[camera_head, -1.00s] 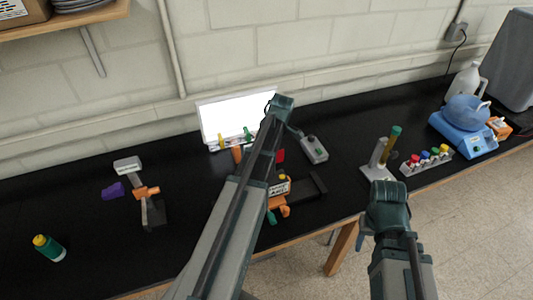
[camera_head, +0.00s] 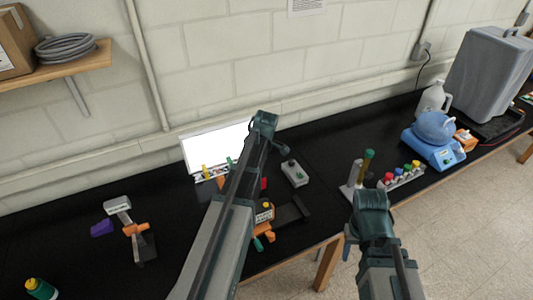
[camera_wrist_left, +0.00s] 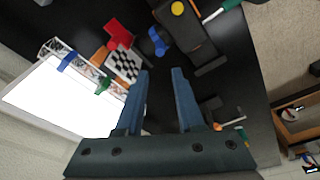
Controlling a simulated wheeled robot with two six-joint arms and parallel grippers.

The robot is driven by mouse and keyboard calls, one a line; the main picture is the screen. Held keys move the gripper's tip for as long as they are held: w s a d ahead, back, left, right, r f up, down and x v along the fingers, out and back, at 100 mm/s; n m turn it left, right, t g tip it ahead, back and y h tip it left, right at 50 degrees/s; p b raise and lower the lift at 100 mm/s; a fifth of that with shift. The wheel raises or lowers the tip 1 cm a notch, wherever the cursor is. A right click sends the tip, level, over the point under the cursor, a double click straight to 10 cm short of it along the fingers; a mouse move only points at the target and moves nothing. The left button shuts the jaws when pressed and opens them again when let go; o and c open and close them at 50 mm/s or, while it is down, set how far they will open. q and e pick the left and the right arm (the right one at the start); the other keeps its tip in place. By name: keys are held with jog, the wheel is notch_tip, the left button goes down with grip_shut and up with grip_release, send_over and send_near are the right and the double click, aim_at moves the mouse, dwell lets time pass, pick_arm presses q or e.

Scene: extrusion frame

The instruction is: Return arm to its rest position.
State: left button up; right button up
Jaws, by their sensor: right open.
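My left arm (camera_head: 228,225) reaches from the bottom of the head view up over the bench, its upper end in front of the bright white panel. My left gripper (camera_wrist_left: 163,75) shows in the left wrist view with two blue fingers apart and nothing between them, above the dark bench. In the head view its fingers are hidden by the arm. My right arm (camera_head: 375,220) is bent at the lower right, beyond the bench's front edge. Only a small part of my right gripper (camera_head: 349,247) shows beside it; it is open and I see nothing in it.
The white panel (camera_head: 207,148) stands by the wall. A grey box (camera_head: 294,173), orange clamp (camera_head: 258,245), tube rack (camera_head: 405,178), blue device (camera_head: 434,138) and jug (camera_head: 434,98) stand on the black bench (camera_head: 90,260). A shelf (camera_head: 75,64) is at upper left. Floor (camera_head: 470,230) shows at right.

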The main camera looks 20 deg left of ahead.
pick_arm(q)
jog(key=s+d+f+m+b, duration=0.8)
jog(key=d+f+m+b, duration=0.4)
jog(key=d, duration=0.1)
jog(key=s+d+f+m+h+b, duration=0.1)
jog(key=s+d+f+m+b, duration=0.8)
jog(key=d+f+m+b, duration=0.3)
jog(key=shift+s+d+f+m, duration=0.2)
jog(key=shift+d+f+m, duration=0.25)
jog(key=shift+d, duration=0.7)
